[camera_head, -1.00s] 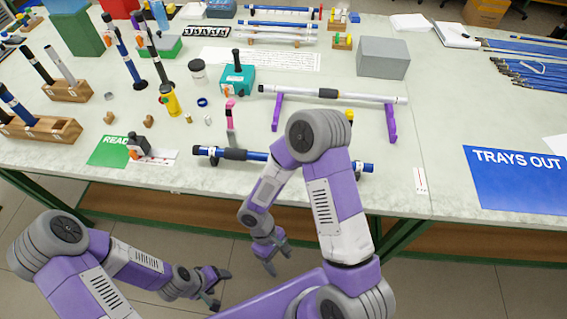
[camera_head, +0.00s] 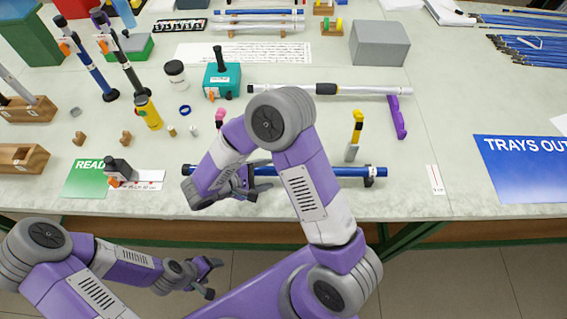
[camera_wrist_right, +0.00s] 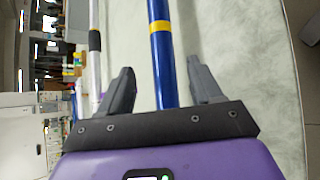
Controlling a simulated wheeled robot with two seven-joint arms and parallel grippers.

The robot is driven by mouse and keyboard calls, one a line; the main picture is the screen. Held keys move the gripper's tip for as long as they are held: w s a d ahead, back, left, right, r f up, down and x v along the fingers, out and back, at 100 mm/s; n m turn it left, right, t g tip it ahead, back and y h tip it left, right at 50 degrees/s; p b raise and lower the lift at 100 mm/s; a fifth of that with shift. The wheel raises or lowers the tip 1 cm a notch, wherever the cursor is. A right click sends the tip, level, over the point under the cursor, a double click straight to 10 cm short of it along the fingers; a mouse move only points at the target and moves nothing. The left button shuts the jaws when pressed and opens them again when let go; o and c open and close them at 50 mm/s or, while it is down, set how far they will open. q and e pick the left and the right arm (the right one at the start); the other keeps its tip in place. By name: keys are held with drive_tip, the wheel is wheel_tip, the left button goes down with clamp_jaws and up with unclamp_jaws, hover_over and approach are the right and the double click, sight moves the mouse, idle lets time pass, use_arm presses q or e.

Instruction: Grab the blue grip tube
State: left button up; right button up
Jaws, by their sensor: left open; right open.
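The blue grip tube (camera_head: 340,171) lies left to right near the table's front edge in the head view, partly hidden by my right arm. It also shows in the right wrist view (camera_wrist_right: 162,62), with a yellow band. My right gripper (camera_head: 254,191) is open at the tube's left part. In the right wrist view its fingers stand on either side of the tube, apart from it. My left gripper (camera_head: 211,278) is open and empty, low in front of the table edge.
A yellow-topped tool (camera_head: 355,133) stands just behind the blue tube. A small black-and-orange device (camera_head: 119,170) and a green card (camera_head: 86,179) lie to the left.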

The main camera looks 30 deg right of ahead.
drive_tip(key=x, duration=0.4)
drive_tip(key=s+x, duration=0.1)
drive_tip(key=x, duration=0.1)
drive_tip(key=shift+d+r+b, duration=0.1)
drive_tip(key=shift+b, duration=0.25)
drive_tip(key=shift+r, duration=0.1)
clamp_jaws()
